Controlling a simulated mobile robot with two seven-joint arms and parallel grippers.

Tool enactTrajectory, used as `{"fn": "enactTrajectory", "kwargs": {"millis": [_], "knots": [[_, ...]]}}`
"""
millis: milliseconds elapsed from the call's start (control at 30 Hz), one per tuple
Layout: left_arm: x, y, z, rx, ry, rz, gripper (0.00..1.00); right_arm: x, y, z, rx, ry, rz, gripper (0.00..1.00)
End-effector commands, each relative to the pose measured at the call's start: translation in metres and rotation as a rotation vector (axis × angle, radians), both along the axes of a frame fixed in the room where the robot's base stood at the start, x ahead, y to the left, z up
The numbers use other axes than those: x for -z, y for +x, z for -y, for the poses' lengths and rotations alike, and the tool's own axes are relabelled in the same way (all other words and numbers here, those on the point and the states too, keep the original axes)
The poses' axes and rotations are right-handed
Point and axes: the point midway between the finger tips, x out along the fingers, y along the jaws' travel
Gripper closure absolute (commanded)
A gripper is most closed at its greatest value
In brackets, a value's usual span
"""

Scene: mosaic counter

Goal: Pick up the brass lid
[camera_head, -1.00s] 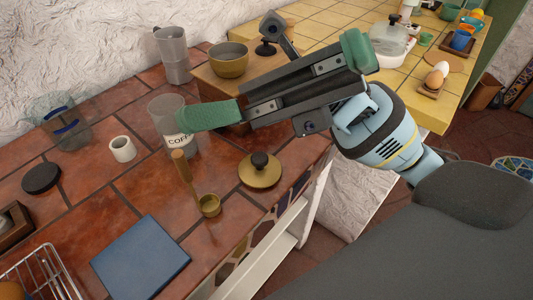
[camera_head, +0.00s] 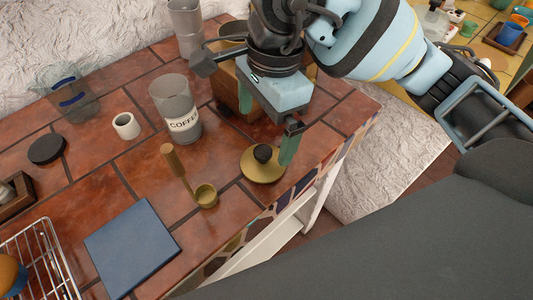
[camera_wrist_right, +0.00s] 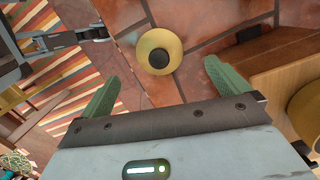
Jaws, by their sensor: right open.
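The brass lid (camera_head: 254,173), a round gold disc with a black knob, lies flat on the tiled counter near its right edge. In the right wrist view the lid (camera_wrist_right: 149,40) lies ahead of the fingers, between their lines. My right gripper (camera_head: 268,128) points down over the lid's area, with its green fingers apart and nothing between them. One finger overlaps the lid's right edge in the head view; I cannot tell whether it touches. The right gripper (camera_wrist_right: 162,70) also shows open and empty in the wrist view. My left gripper is not in view.
A brass scoop (camera_head: 205,195) with an upright wooden handle stands left of the lid. A glass coffee jar (camera_head: 175,105) and a wooden box (camera_head: 230,88) are behind. A blue board (camera_head: 132,245), white cup (camera_head: 126,126) and black disc (camera_head: 46,149) lie to the left.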

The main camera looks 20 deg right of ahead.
Motion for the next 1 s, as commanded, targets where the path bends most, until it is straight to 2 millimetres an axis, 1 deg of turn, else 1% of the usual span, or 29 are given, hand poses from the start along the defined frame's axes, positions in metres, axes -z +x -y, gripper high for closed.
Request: {"fn": "enactTrajectory", "kwargs": {"millis": [167,367,567,667,833,1000], "knots": [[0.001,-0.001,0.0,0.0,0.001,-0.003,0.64,0.005,0.0,0.0,0.0,0.001,-0.003,0.0],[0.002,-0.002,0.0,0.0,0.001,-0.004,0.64,0.024,-0.001,-0.002,0.0,0.003,-0.003,0.0],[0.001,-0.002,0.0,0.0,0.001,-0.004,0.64,0.03,-0.001,-0.003,0.0,0.003,-0.003,0.0],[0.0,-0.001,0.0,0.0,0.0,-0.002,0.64,0.041,-0.002,-0.002,-0.002,0.003,-0.005,0.0],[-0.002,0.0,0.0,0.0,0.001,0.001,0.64,0.066,-0.003,-0.002,-0.002,0.003,-0.005,0.0],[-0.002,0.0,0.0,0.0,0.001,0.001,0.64,0.078,-0.002,-0.004,-0.001,0.005,-0.003,0.0]]}}
